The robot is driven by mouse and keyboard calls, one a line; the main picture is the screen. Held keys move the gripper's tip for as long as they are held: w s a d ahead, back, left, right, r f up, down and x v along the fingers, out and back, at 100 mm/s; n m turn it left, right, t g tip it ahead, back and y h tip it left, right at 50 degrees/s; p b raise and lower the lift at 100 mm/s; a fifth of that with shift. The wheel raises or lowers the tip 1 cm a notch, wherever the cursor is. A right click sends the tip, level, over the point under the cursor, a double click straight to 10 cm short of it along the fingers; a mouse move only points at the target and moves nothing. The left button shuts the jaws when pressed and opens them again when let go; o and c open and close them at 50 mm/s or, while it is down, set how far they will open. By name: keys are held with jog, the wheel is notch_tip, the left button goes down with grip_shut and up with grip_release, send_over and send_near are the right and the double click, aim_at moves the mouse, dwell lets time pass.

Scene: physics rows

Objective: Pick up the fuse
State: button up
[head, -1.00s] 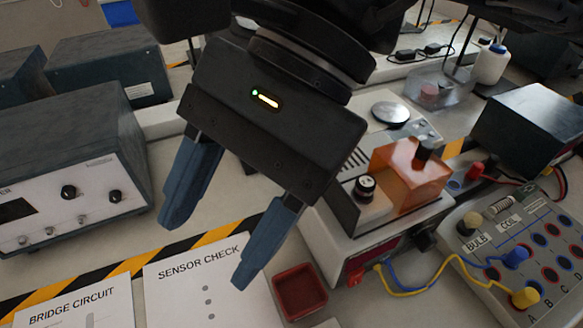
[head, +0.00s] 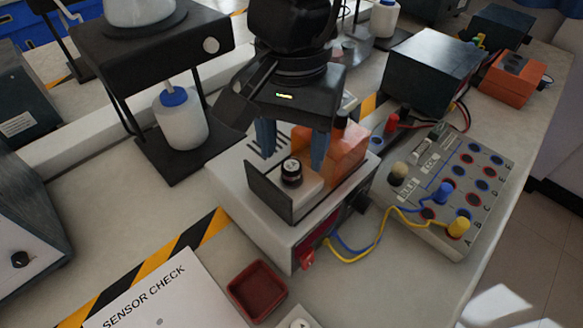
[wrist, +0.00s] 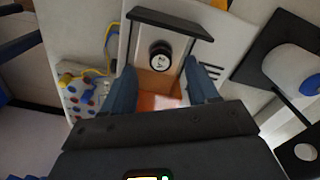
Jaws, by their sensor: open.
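The fuse (head: 292,173) is a short black cylinder with a pale-marked top, standing upright on the light instrument (head: 232,190) between a dark upright plate (head: 268,197) and an orange translucent block (head: 345,150). In the wrist view the fuse (wrist: 160,56) shows a "2A" label on its top. My gripper (head: 293,156) is open above and behind the fuse, with blue fingers pointing down. In the wrist view my gripper (wrist: 163,80) has its fingers apart, with the fuse lying between their lines and just beyond the tips. No contact is visible.
A terminal board (head: 440,190) with yellow and blue leads stands to the right. A small red tray (head: 257,291) lies in front. A black stand (head: 150,45) with a white bottle (head: 180,120) is at the left. A dark box (head: 430,66) stands behind.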

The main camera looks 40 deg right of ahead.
aim_at(292, 165)
jog(key=shift+f, duration=1.9)
jog(key=shift+c, duration=0.3)
grip_shut()
